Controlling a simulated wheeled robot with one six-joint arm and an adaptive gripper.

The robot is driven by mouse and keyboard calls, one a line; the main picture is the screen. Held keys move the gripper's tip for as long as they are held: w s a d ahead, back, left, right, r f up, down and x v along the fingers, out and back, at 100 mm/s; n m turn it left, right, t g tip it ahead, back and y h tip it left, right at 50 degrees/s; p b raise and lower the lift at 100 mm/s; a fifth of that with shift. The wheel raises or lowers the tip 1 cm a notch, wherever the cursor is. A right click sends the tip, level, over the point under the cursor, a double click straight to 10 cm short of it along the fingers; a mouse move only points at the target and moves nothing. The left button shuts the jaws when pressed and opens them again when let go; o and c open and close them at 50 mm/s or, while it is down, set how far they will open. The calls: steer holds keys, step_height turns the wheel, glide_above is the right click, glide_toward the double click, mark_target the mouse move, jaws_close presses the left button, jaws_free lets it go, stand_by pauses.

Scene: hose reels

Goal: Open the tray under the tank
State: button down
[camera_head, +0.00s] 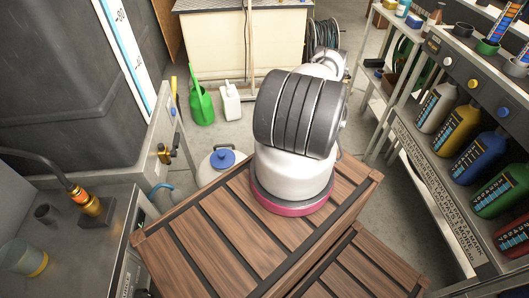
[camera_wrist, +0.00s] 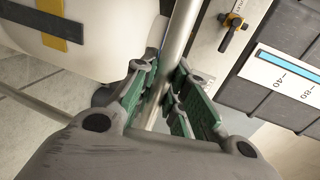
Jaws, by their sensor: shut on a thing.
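The dark grey tank (camera_head: 55,70) stands at the upper left of the head view, with a white and blue level scale (camera_head: 127,50) on it. In the wrist view the tank wall (camera_wrist: 300,35) and scale (camera_wrist: 284,78) are at the right. My gripper (camera_wrist: 160,92), with green pads, is closed around a round metal bar (camera_wrist: 181,35) that runs diagonally between its fingers. I cannot tell whether this bar is the tray's handle. The tray itself is not clearly seen. In the head view my gripper is hidden behind my arm.
A yellow and black valve (camera_head: 166,153) is on the panel near the tank; it also shows in the wrist view (camera_wrist: 232,28). A white container (camera_wrist: 75,25) is close beside my gripper. A bottle shelf (camera_head: 420,140) stands right. A green watering can (camera_head: 200,103) stands behind.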

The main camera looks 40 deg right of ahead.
steer(key=c, duration=1.4)
jaws_free()
steer(key=v, duration=1.2)
